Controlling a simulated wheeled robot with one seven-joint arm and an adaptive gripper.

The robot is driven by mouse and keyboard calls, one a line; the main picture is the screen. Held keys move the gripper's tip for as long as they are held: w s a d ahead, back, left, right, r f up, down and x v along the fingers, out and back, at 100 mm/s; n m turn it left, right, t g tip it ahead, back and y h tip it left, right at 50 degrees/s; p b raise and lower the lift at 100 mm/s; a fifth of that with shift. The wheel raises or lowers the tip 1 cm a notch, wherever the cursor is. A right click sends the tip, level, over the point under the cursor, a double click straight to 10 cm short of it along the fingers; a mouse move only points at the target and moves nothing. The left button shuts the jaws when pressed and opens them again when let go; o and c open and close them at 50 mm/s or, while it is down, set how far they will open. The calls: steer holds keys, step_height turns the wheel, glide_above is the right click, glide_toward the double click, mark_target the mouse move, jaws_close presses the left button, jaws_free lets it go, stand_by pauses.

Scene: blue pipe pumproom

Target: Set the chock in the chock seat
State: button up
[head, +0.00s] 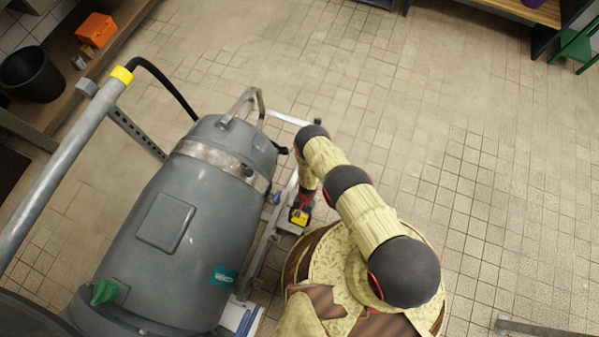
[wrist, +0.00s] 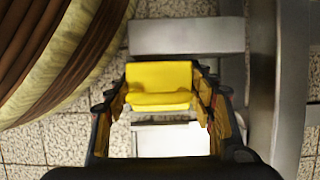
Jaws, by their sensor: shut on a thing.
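The yellow chock (wrist: 159,78) sits between the two fingers of my gripper (wrist: 160,97) in the wrist view, and the gripper is shut on it. In the head view my gripper (head: 300,210) points down beside the large grey tank, and a bit of yellow shows at its tip. A grey flat plate (wrist: 187,36) lies just beyond the chock, and a bright white surface (wrist: 172,139) shows on its near side. Which of these belongs to the chock seat I cannot tell. Whether the chock touches anything below is hidden.
The grey tank machine (head: 190,230) stands close left of my arm, with a metal frame rail (head: 262,245) along its side. A grey upright bar (wrist: 276,100) runs right of my gripper in the wrist view. Open tiled floor (head: 470,150) lies to the right.

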steer(key=shift+f, duration=0.45)
steer(key=o, duration=1.6)
steer(key=shift+o, duration=0.2)
